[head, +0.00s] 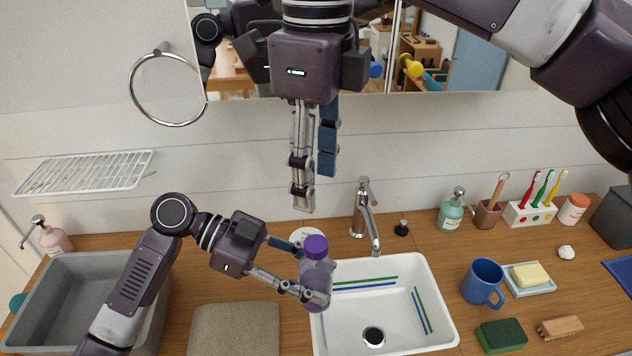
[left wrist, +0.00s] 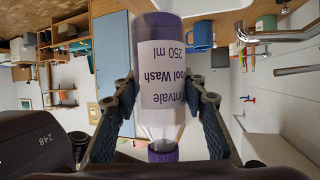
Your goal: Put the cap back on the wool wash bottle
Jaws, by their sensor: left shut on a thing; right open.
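The wool wash bottle (head: 318,270) is clear, with a white label and purple contents. It is held roughly upright above the left rim of the sink. It also shows in the left wrist view (left wrist: 163,75), upside down in the picture. A purple cap (head: 316,245) sits on its top; I cannot tell how tightly it is seated. My left gripper (head: 311,273) is shut on the bottle's body, a finger on each side. My right gripper (head: 314,188) is open and empty, pointing down, above the cap and apart from it.
The white sink (head: 440,318) has a tap (head: 362,210) at its back. A blue mug (head: 482,280), soap dish (head: 530,290) and green sponge (head: 502,335) stand to the right. A grey tub (head: 60,272) and brown mat (head: 233,330) are at left. A mirror is behind my right gripper.

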